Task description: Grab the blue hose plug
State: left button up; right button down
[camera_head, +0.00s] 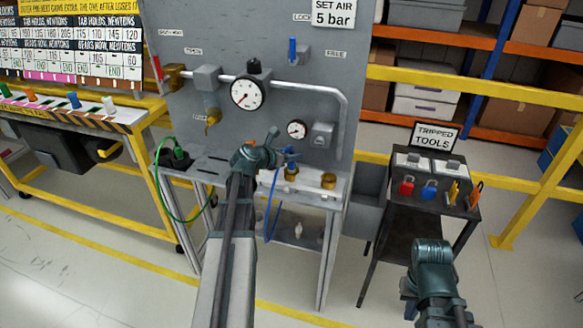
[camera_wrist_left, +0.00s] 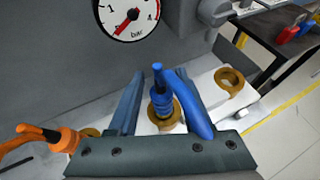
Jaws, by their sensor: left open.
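The blue hose plug (camera_wrist_left: 160,98) stands upright in a brass ring (camera_wrist_left: 164,118) in the left wrist view. Its thick blue hose (camera_wrist_left: 190,105) bends down at the right side. My left gripper (camera_wrist_left: 160,84) is open, with its fingers on either side of the plug; I cannot tell whether they touch it. In the head view my left gripper (camera_head: 287,156) is over the bench shelf below the gauges, and the blue hose (camera_head: 271,208) hangs beneath. My right gripper (camera_head: 408,287) is low at the right, away from the bench; its jaws are unclear.
An orange plug (camera_wrist_left: 62,137) sits left of my left gripper. An empty brass ring (camera_wrist_left: 232,82) is to the right. A green-hosed plug (camera_head: 180,154) is at the bench's left. The grey panel (camera_head: 330,65) with gauges rises behind. A dark tool stand (camera_head: 425,180) stands right.

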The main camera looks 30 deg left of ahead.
pick_arm(q)
grip_shut()
